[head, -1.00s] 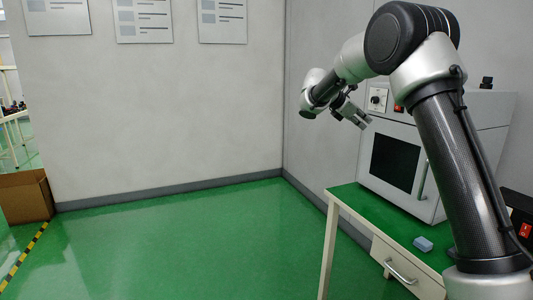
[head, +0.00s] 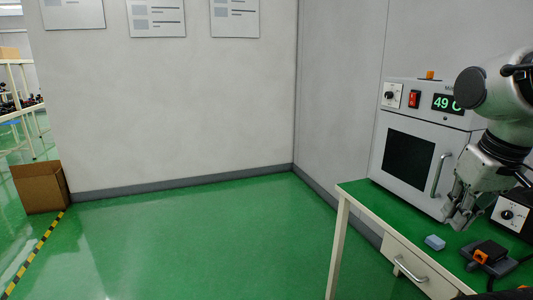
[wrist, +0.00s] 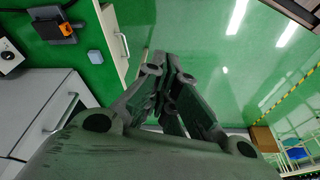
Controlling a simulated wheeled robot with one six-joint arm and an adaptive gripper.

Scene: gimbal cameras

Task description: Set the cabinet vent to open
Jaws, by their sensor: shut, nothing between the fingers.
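The light grey cabinet (head: 402,122) stands on the green-topped bench, with a dark window and a bar handle (head: 441,175) on its closed door. Its front panel has a black dial (head: 390,96), a red switch (head: 414,98) and a display (head: 447,103) reading 49 C. A small orange piece (head: 430,75) sits on the cabinet top; I cannot tell whether it is the vent control, or its setting. My gripper (head: 460,222) is shut and empty, pointing down in front of the cabinet's right side. The wrist view shows its fingers (wrist: 168,62) and the cabinet (wrist: 35,108) at lower left.
A blue block (head: 435,243) and a dark device with an orange part (head: 481,256) lie on the bench (head: 364,199). A black box with a dial (head: 512,212) stands right of the cabinet. A drawer handle (head: 411,269) juts from the bench front.

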